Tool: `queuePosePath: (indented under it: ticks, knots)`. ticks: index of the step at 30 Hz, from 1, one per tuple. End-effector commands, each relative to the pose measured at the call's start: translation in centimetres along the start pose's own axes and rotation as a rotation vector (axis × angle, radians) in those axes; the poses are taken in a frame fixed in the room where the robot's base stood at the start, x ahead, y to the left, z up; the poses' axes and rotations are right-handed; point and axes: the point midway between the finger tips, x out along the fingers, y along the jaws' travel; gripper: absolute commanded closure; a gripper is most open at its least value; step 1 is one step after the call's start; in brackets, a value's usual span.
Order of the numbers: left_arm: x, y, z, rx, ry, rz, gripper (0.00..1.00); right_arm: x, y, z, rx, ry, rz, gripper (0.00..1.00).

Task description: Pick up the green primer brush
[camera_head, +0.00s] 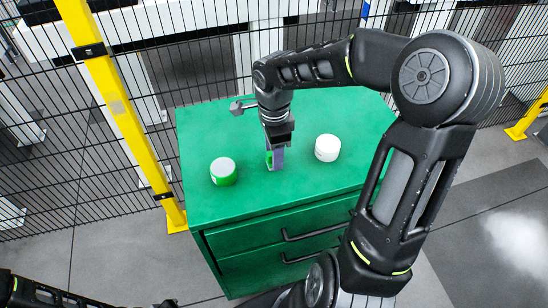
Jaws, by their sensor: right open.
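My right gripper (275,161) points down over the green cabinet top, between two small round containers, and is open. A small bit of green (268,157), of a lighter shade than the cabinet top, shows beside its fingers. It may be part of the green primer brush, but the gripper hides most of it, and I cannot tell whether the fingers surround it or touch it. My left arm shows only at the bottom left edge, and its gripper is out of view.
A green container with a pale lid (223,171) stands left of the gripper, and a white container (327,147) stands to its right. The green cabinet (215,208) has drawers with dark handles. A black mesh fence (80,160) with yellow posts (120,110) runs behind it.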

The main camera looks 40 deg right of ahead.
Motion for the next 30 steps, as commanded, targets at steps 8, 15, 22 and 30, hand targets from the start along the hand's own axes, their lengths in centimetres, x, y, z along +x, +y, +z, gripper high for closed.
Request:
queuePosePath:
  ticks: [8, 15, 22, 30]
  knots:
    - [0.01, 0.0, 0.0, 0.0, 0.0, 0.0, 0.78, -0.03, 0.0, 0.0, 0.0, 0.0, 0.0, 0.55]
    - [0.01, 0.0, 0.0, 0.0, 0.0, 0.0, 0.78, -0.04, 0.0, 0.0, 0.0, 0.0, 0.0, 0.63]
    - [0.01, 0.0, 0.0, 0.0, 0.0, 0.0, 0.78, -0.04, 0.0, 0.0, 0.0, 0.0, 0.0, 0.82]
    - [0.01, 0.0, 0.0, 0.0, 0.0, 0.0, 0.78, -0.04, 0.0, 0.0, 0.0, 0.0, 0.0, 1.0]
